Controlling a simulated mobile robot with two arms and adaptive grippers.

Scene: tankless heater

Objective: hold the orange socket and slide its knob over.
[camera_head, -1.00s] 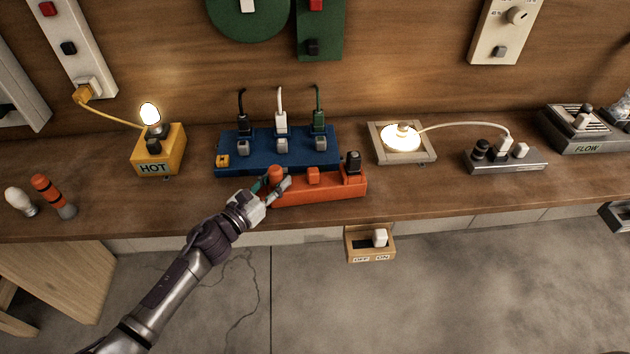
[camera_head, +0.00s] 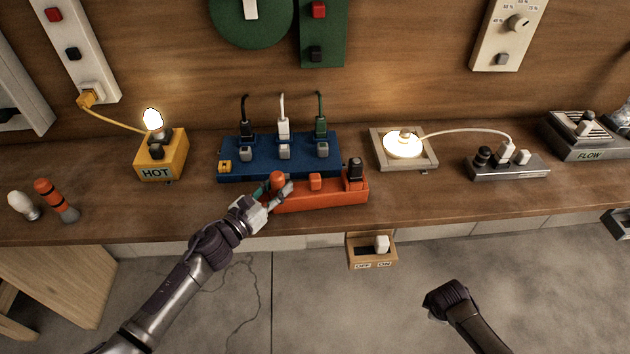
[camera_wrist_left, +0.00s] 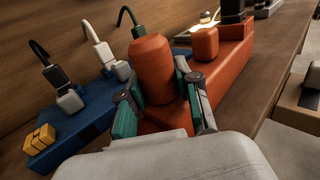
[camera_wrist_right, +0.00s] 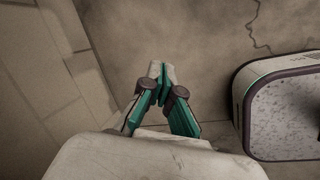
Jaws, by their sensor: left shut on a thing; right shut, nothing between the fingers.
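The orange socket (camera_head: 325,197) is a long strip near the bench's front edge. It carries a rounded orange piece (camera_head: 277,180) at its left end, a smaller square orange knob (camera_head: 315,182) in the middle and a black plug (camera_head: 355,170) at its right end. My left gripper (camera_head: 276,190) is shut on the rounded orange piece. In the left wrist view its fingers (camera_wrist_left: 163,98) sit on either side of that piece, with the square knob (camera_wrist_left: 205,43) just beyond. My right gripper (camera_wrist_right: 161,72) is shut and empty, over the floor, with its fingertips together.
The blue strip (camera_head: 228,172) with several plugs stands close behind the orange socket. A yellow HOT box (camera_head: 160,160) is at left, a lit lamp (camera_head: 403,146) and a grey strip (camera_head: 508,168) at right. A wooden OFF/ON switch box (camera_head: 371,262) hangs below the bench's front edge.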

